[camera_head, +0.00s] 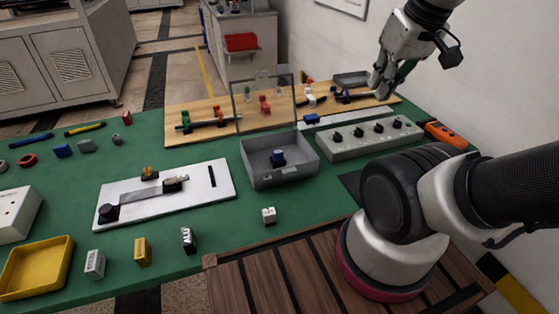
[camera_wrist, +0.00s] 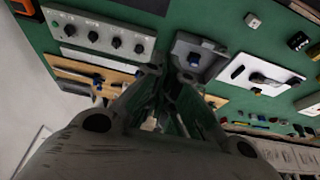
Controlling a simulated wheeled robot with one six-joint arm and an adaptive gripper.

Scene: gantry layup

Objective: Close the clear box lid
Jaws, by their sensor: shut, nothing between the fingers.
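The box (camera_head: 283,180) is an open grey tray with a blue and dark block (camera_head: 278,157) inside, near the middle of the green table. Its clear lid (camera_head: 262,98) stands upright along the box's back edge, and things behind show through it. The box also shows in the wrist view (camera_wrist: 180,48), beyond my fingers; I cannot make out the lid there. My gripper (camera_head: 378,90) is shut and empty, raised at the upper right, behind and to the right of the box, apart from the lid. The fingers (camera_wrist: 168,75) also show in the wrist view.
A grey panel with black knobs (camera_head: 362,143) stands right of the box, with an orange case (camera_head: 446,135) beyond. A white board with a metal latch (camera_head: 205,190) lies left. Wooden boards with small parts (camera_head: 203,106) lie behind. A small white cube (camera_head: 268,215) sits in front.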

